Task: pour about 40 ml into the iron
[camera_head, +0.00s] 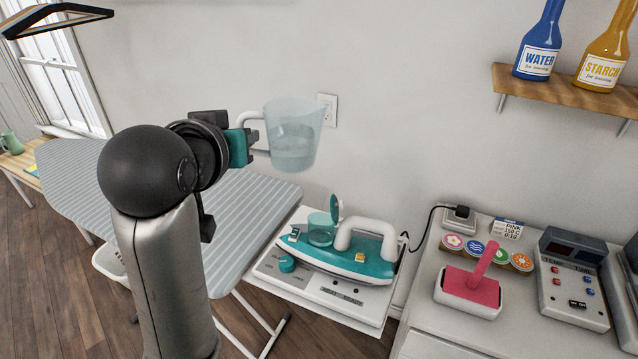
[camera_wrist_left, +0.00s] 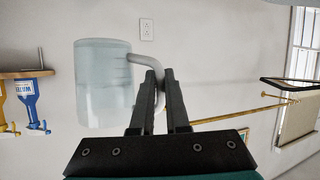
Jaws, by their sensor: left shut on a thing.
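A clear jug (camera_head: 293,132) with some water in its lower part is held nearly upright in the air, up and left of the iron in the head view. My left gripper (camera_head: 252,146) is shut on the jug's pale handle. The wrist view, which is upside down, shows the fingers (camera_wrist_left: 158,80) around the handle of the jug (camera_wrist_left: 98,84). The teal and white iron (camera_head: 350,258) stands on a white stand (camera_head: 320,294), apart from the jug. Its clear tank (camera_head: 321,231) is at the left end, with a teal lid (camera_head: 335,207) raised. My right gripper is out of view.
A striped ironing board (camera_head: 230,215) lies behind my left arm. A cabinet at the right bears a pink-handled tool (camera_head: 470,290), round coloured badges and a control box (camera_head: 573,285). A wall shelf (camera_head: 560,95) holds water (camera_head: 540,45) and starch (camera_head: 604,55) bottles.

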